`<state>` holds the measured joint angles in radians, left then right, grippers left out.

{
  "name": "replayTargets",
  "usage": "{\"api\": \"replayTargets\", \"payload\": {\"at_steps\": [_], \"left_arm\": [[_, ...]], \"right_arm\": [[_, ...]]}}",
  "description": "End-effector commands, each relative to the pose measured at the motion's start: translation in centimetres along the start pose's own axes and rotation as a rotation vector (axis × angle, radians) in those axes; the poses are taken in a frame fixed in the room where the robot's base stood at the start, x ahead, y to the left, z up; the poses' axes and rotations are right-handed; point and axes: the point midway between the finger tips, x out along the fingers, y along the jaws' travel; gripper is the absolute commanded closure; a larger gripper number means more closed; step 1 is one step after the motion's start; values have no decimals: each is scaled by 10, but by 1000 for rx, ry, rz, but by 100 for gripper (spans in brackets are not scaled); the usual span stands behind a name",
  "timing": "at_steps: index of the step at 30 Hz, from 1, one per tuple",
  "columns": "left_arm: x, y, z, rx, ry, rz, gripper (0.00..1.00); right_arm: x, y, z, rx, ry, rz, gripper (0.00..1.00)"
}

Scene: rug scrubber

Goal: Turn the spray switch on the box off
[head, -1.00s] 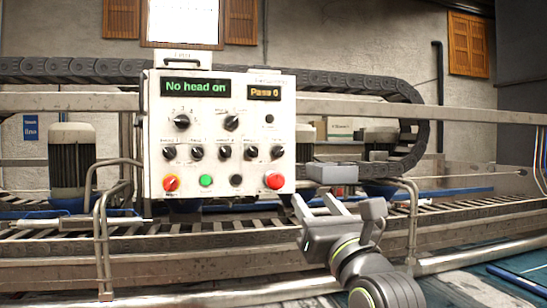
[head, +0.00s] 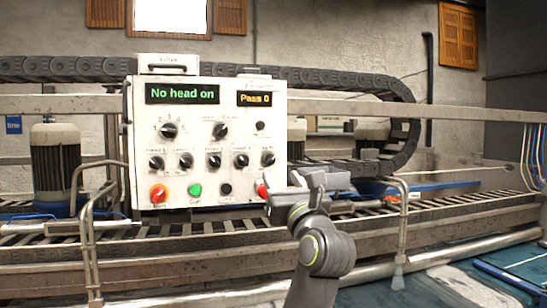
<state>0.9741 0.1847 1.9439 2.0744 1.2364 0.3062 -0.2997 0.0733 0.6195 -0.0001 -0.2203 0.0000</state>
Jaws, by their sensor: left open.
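The white control box (head: 205,150) faces me at centre left. It has a green "No head on" display (head: 182,93) and an orange "Pass 0" display (head: 258,99). Below two upper knobs is a row of several small black switches (head: 214,160); their labels are too small to read, so I cannot tell which is the spray switch or how it is set. My left gripper (head: 279,189) is open and empty at the box's lower right corner, in front of part of the red button (head: 262,190). I cannot tell whether it touches the box. My right gripper is not in view.
Metal rails (head: 88,240) stand before the slatted conveyor (head: 190,228). A cable chain (head: 340,78) loops behind the box.

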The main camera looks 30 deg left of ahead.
Motion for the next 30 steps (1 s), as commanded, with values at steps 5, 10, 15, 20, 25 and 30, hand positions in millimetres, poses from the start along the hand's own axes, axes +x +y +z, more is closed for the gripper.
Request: {"api": "replayTargets", "payload": {"at_steps": [5, 10, 15, 20, 25, 30], "left_arm": [[36, 1, 4, 6, -1, 3, 54], [57, 1, 2, 4, 0, 2, 54], [66, 1, 1, 1, 0, 1, 54], [66, 0, 0, 0, 0, 0, 54], [66, 0, 0, 0, 0, 0, 61], [66, 0, 0, 0, 0, 0, 84]], "right_arm": [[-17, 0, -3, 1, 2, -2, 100], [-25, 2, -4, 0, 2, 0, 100], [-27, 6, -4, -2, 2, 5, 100], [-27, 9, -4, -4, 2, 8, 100], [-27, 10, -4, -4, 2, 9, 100], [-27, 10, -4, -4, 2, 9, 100]]}}
